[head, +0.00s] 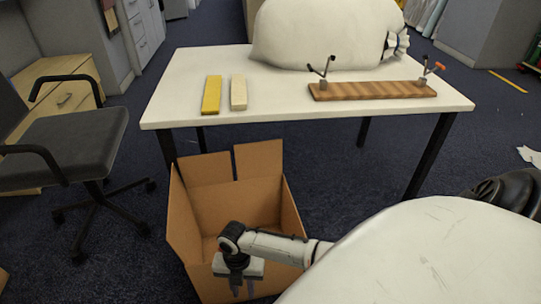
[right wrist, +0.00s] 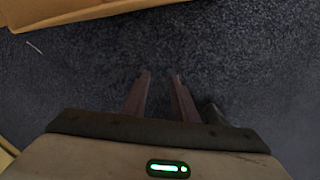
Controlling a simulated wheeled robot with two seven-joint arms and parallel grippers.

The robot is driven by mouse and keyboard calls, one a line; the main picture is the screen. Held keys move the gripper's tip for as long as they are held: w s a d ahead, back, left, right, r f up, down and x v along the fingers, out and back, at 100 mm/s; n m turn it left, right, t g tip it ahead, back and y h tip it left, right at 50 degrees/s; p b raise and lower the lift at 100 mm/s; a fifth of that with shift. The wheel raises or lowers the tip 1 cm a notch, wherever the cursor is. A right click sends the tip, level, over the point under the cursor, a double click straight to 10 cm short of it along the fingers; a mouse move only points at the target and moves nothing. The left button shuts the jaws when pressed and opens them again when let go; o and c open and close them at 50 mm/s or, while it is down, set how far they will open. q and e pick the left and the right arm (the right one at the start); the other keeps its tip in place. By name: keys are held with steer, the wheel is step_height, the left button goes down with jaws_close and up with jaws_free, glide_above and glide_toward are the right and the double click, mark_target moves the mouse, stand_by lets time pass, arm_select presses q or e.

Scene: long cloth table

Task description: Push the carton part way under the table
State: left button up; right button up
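The open brown cardboard carton (head: 205,214) stands upright on the dark carpet in front of the table (head: 300,114), left of centre. Its flaps are up, and the far ones rise near the table's front edge. I cannot tell whether any of it is under the tabletop. My right gripper (head: 243,290) points down at the carton's near side; contact is unclear. In the right wrist view the right gripper (right wrist: 160,75) has its fingers apart with only carpet between them. The carton's edge (right wrist: 80,12) crosses the top left there. My left gripper is not seen.
A yellow block (head: 211,95), a cream block (head: 238,93), a striped wooden board (head: 372,90) and a large white sack (head: 325,35) lie on the table. An office chair (head: 70,150) stands left of the carton. The black right front leg (head: 430,157) bounds open carpet under the table.

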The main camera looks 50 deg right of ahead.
steer(key=s+a+r+m+t+y, duration=0.1)
steer(key=s+a+m+t, duration=0.1)
steer(key=s+a+m, duration=0.4)
steer(key=s+a+r+m+t, duration=0.1)
steer(key=r+m+t, duration=0.3)
steer(key=r+m, duration=0.3)
steer(key=s+a+r+m+t+y, duration=0.1)
steer(key=s+a+r+m+t, duration=0.1)
steer(key=r+m+t, duration=0.2)
step_height(320, 180, up, 4)
steer(key=m, duration=0.6)
steer(key=shift+a+f+m+t, duration=0.25)
steer(key=shift+a+m+t, duration=0.05)
steer(key=shift+m, duration=0.1)
